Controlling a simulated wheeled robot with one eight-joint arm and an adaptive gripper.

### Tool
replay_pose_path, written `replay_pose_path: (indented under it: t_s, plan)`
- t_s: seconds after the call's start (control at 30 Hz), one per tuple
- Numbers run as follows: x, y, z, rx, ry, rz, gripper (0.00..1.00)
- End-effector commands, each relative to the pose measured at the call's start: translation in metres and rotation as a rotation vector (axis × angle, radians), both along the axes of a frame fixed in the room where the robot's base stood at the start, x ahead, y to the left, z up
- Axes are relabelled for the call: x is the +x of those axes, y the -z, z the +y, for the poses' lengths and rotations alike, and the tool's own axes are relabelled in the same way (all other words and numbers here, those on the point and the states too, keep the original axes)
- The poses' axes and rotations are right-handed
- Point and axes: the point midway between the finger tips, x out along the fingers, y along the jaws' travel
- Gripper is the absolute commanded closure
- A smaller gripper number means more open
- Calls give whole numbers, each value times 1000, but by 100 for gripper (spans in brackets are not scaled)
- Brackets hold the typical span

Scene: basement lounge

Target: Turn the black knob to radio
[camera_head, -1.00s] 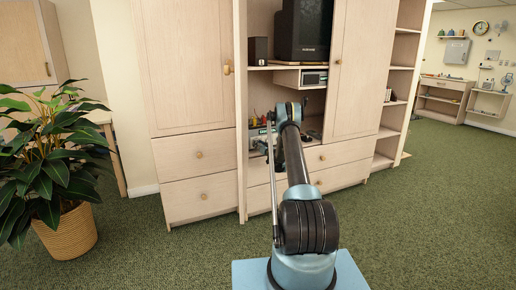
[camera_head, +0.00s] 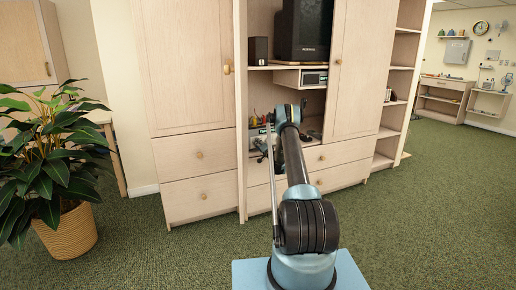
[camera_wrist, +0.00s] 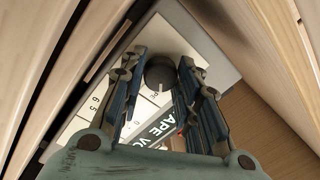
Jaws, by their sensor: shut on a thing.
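The black knob (camera_wrist: 159,73) is round and sits on a pale panel (camera_wrist: 167,35) in the wrist view. My gripper (camera_wrist: 161,66) has one finger on each side of the knob and is shut on it. The panel carries dark lettering, partly hidden by the fingers, so the word radio cannot be read. In the head view my gripper (camera_head: 263,149) reaches into the cabinet's open middle bay, and the knob is too small or hidden to make out there.
The wooden cabinet (camera_head: 190,70) has doors and drawers around the open bay. A television (camera_head: 304,30) and a small radio-like box (camera_head: 314,77) are above my arm. In the wrist view, wooden edges (camera_wrist: 225,40) lie close to my gripper. A potted plant (camera_head: 67,232) stands at left.

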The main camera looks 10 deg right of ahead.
Motion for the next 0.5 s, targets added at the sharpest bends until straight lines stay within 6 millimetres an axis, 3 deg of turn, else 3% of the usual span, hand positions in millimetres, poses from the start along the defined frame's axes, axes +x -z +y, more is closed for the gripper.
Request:
replay_pose_path:
  t_s: [0.5]
  plan:
    - [0,2,-4,444,8,144,94]
